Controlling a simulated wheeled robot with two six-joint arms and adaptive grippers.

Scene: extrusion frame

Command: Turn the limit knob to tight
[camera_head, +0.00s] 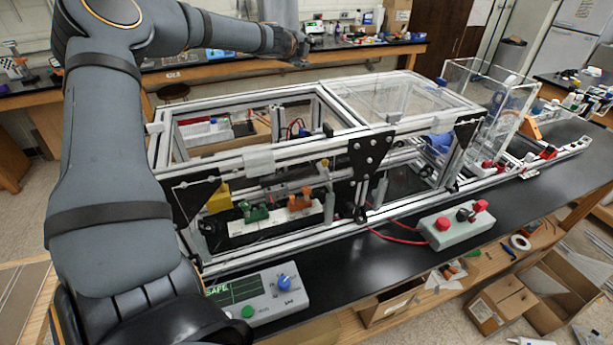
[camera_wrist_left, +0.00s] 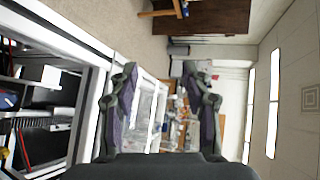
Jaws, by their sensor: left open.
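A blue knob (camera_head: 284,282) sits on a grey control panel (camera_head: 262,313) on the black bench, in front of the extrusion frame. The panel has a green display (camera_head: 232,292) reading SAFE and a green button (camera_head: 247,312). The markings around the knob are too small to read. My left arm rises from the lower left, and my left gripper (camera_head: 299,48) is high above the back of the frame, far from the knob. In the left wrist view my left gripper (camera_wrist_left: 163,85) is open, with nothing between its fingers. My right gripper is not in view.
The aluminium extrusion frame (camera_head: 290,157) fills the middle of the bench behind the panel. A grey box with red buttons (camera_head: 453,229) stands to the right, with red cables running to the frame. The bench (camera_head: 360,262) between them is clear.

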